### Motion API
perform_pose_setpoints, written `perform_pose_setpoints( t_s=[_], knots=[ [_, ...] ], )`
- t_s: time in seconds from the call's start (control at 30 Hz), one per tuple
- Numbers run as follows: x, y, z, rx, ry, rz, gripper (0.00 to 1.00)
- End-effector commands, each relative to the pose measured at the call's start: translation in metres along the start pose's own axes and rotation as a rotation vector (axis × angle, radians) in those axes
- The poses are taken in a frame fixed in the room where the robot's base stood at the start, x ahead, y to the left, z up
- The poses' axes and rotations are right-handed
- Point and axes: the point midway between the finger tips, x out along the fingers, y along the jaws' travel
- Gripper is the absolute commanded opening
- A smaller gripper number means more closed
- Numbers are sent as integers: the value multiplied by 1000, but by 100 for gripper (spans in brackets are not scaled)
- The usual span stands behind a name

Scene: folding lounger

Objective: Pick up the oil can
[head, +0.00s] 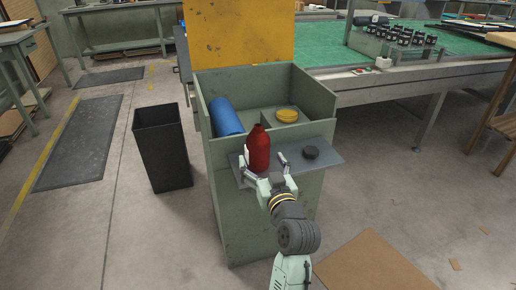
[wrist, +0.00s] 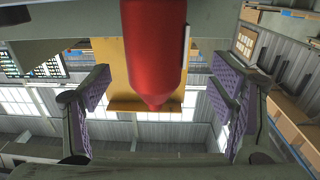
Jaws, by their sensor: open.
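The oil can looks to be the red bottle (head: 258,150) with a narrowed neck. It stands upright on the grey shelf (head: 322,171) at the front of a green cabinet. My gripper (head: 262,163) is at the shelf with one finger on each side of the bottle's lower part. In the wrist view, the red bottle (wrist: 153,45) appears neck down, between the two purple-padded fingers of my gripper (wrist: 160,90). The fingers are wide apart, with gaps on both sides of the bottle. Its base is out of the wrist view.
The open cabinet top (head: 302,83) holds a blue cylinder (head: 225,117) and yellow discs (head: 286,115). A black bin (head: 162,150) stands left. A cardboard sheet (head: 372,266) lies on the floor.

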Motion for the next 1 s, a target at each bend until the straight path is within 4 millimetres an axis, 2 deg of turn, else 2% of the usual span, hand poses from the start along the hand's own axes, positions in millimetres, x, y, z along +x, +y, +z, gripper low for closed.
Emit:
perform_pose_setpoints(
  t_s=[0.23,0.4,0.53,0.8,1.0],
  knots=[
    [21,1,-2,0,0,-1,78],
    [47,7,-3,0,-1,-2,78],
    [61,7,-2,0,0,0,78],
    [64,7,0,-1,0,0,78],
    [64,7,0,-1,0,0,65]
  ],
)
